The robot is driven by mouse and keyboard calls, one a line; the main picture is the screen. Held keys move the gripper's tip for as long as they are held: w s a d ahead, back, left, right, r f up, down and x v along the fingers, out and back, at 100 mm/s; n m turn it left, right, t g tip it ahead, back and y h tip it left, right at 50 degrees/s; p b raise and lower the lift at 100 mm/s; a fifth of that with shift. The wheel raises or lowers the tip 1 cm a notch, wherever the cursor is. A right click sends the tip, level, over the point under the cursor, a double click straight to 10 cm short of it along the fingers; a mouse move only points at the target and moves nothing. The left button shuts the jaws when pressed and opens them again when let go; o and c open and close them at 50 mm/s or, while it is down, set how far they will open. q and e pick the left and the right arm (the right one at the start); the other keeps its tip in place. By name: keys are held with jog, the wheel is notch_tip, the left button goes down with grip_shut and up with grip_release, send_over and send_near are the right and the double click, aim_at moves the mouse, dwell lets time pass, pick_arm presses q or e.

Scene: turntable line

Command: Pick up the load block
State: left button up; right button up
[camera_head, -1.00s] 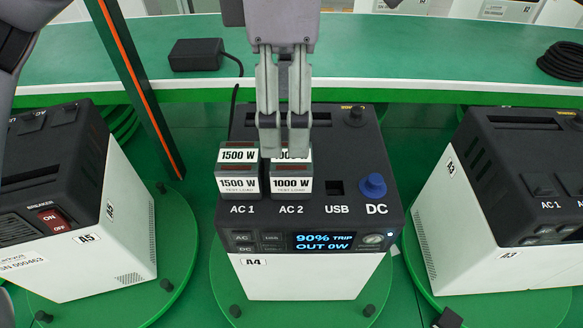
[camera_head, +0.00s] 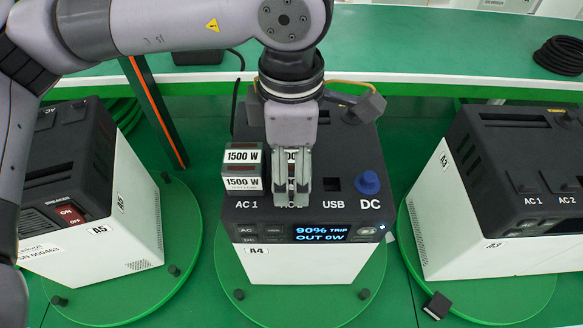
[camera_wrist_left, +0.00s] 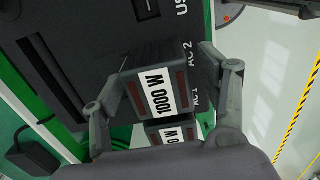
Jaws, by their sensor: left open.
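Two load blocks stand side by side on the black top of power station A4 (camera_head: 262,262). The 1500 W block (camera_head: 242,168) is at AC 1. The 1000 W block is at AC 2, mostly hidden behind my left gripper (camera_head: 292,188) in the head view. In the left wrist view the 1000 W block (camera_wrist_left: 158,92) lies between the two spread fingers of the left gripper (camera_wrist_left: 160,66). The gripper is open; whether a finger touches the block I cannot tell. My right gripper is not in view.
Station A5 (camera_head: 95,225) stands to the left and station A3 (camera_head: 440,215) to the right, each on a green round plate. A blue DC knob (camera_head: 368,183) is right of the gripper. A black cable coil (camera_head: 558,57) lies on the green counter behind.

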pick_arm(q)
grip_shut()
dwell(0.8)
